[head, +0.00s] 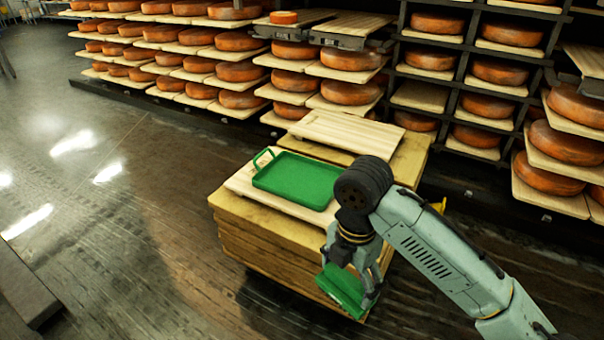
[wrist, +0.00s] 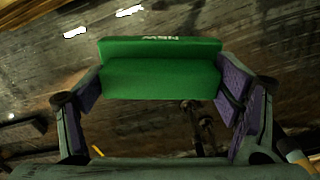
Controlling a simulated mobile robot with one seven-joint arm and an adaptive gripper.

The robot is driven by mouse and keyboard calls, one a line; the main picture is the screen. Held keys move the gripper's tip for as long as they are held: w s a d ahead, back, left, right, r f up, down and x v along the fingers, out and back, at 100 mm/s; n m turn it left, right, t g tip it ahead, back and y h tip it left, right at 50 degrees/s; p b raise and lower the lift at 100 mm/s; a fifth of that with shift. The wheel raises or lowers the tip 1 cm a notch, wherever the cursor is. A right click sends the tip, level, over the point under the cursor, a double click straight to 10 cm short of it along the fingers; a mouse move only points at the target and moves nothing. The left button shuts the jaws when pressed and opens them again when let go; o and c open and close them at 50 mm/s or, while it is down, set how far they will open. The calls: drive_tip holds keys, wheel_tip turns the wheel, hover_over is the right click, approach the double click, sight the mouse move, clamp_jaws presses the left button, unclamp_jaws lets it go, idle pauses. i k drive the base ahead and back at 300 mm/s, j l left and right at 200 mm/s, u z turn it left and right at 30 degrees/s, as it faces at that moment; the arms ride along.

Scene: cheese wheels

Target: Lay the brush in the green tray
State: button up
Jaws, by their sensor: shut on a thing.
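The green tray (head: 297,180) lies on a pale board on top of the wooden stack in the head view. It is empty, with raised rims and a loop handle showing at its left end. The brush is a green block (head: 341,289), also large in the wrist view (wrist: 160,78), with white lettering on one edge. My gripper (head: 350,283) is shut on it, with purple-padded fingers at its two ends in the wrist view (wrist: 160,88). It holds the brush in front of the stack's near side, nearer the camera than the tray and apart from it. Bristles cannot be made out.
The wooden stack (head: 262,246) stands on a dark, shiny floor. Another pale board (head: 345,132) lies behind the tray. Shelves of orange cheese wheels (head: 350,92) line the back and right. Open floor (head: 110,230) lies to the left.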

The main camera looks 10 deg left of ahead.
sight(300, 180)
drive_tip(key=i, duration=1.3)
